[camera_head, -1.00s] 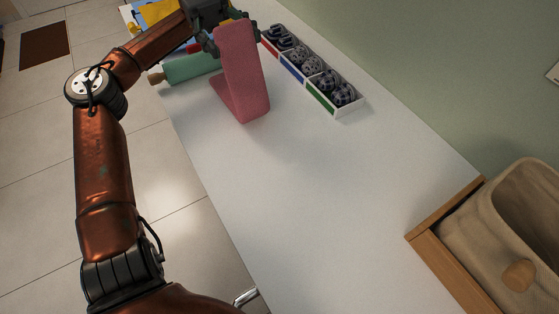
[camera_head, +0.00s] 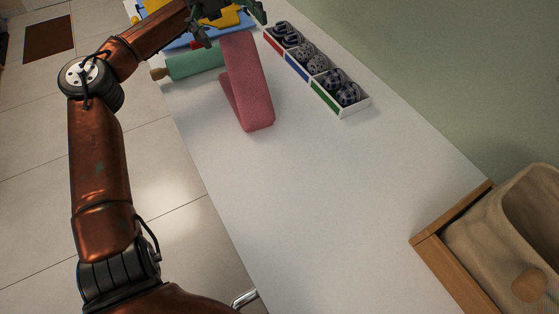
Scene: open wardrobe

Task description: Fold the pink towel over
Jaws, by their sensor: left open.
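The pink towel (camera_head: 248,85) is on the white surface in the upper middle of the head view. It is bent over itself, with one layer raised above a lower part that shows at its left. My left gripper (camera_head: 235,28) is open just beyond the towel's far upper end, near the top edge of the view. Its fingers are apart, and I see no towel between them. My right gripper is not in view.
A green roll (camera_head: 195,63) with a wooden end lies left of the towel. Divided boxes (camera_head: 326,97) with dark patterned balls stand to its right. Blue and yellow items lie behind. A wooden-edged beige basket (camera_head: 470,230) is at lower right. The near white surface (camera_head: 300,200) is clear.

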